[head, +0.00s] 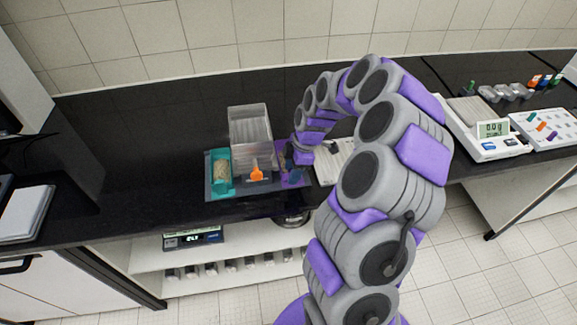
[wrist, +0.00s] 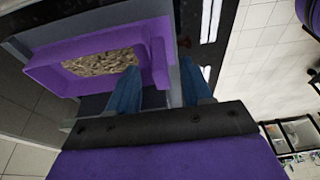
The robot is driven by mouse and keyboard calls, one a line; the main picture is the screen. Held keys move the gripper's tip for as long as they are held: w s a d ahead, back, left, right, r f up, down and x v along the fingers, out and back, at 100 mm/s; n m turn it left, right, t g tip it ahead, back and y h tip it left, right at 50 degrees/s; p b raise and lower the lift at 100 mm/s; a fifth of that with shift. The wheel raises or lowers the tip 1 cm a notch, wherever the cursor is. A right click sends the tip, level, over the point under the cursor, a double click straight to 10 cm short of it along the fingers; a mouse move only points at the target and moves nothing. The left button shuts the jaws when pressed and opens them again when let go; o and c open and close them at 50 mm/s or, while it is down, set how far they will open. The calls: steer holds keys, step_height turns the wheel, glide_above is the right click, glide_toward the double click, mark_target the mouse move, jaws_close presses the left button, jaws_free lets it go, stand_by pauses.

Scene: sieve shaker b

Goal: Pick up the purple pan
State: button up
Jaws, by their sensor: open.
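The purple pan (wrist: 100,38) holds grainy brown material and fills the upper left of the wrist view. Its raised purple end (wrist: 157,50) lies between or just beyond my fingertips; I cannot tell the exact depth. In the head view only a small part of the purple pan (head: 294,179) shows, at the right end of a dark tray. My gripper (wrist: 160,64) is open, with two blue fingers apart and nothing visibly clamped. In the head view my gripper (head: 289,164) is small and partly hidden by my arm, close to the pan.
A teal pan (head: 222,166) with grain stands at the tray's left, beside an orange piece (head: 256,172). A clear stacked box (head: 250,125) rises behind. A scale (head: 492,134) is at right. The black counter (head: 140,130) is clear at left.

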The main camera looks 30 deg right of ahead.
steer(key=shift+x, duration=1.15)
steer(key=shift+d, duration=0.1)
steer(key=shift+c, duration=0.4)
jaws_close()
